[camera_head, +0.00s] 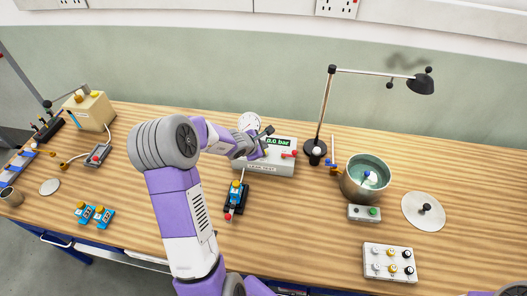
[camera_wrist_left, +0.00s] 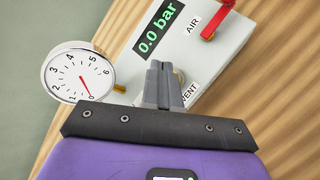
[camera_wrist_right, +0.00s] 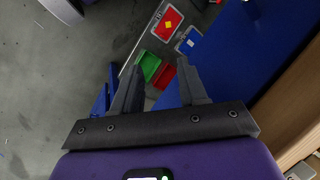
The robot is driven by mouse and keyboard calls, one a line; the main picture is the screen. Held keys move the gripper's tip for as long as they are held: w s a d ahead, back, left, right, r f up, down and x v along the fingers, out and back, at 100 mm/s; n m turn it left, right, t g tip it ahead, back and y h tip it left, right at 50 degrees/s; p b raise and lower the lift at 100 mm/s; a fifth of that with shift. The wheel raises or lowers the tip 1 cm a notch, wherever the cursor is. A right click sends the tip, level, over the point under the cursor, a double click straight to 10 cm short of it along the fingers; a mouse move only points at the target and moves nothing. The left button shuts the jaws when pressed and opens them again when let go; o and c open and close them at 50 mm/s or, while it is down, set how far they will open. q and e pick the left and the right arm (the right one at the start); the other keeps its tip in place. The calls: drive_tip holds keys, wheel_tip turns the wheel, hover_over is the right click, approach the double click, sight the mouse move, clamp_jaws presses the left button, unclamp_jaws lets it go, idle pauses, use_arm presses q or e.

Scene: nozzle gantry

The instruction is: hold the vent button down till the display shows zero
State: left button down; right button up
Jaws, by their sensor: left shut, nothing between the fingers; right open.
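The leak test box (camera_head: 262,166) stands at the back middle of the bench. Its green-lit display (camera_head: 279,142) reads 0.0 bar, and the display in the left wrist view (camera_wrist_left: 158,28) reads the same. My left gripper (camera_wrist_left: 159,68) is shut and empty, its fingertips at the box face beside the VENT label (camera_wrist_left: 190,92). The vent button is mostly hidden behind the fingertips, so I cannot tell if it is pressed. A red AIR lever (camera_wrist_left: 214,22) is on the box. My right gripper (camera_wrist_right: 160,68) is open and empty, away from the box.
A round gauge (camera_wrist_left: 78,75) beside the box has its needle at the low end. A black desk lamp (camera_head: 316,150), a metal pot (camera_head: 350,190) and a button box (camera_head: 391,263) stand to the right. A blue clamped fixture (camera_head: 236,197) stands in front.

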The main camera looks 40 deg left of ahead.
use_arm(q)
drive_tip(key=shift+r+p, duration=2.25)
drive_tip(key=shift+r, duration=0.35)
drive_tip(key=shift+f, duration=0.1)
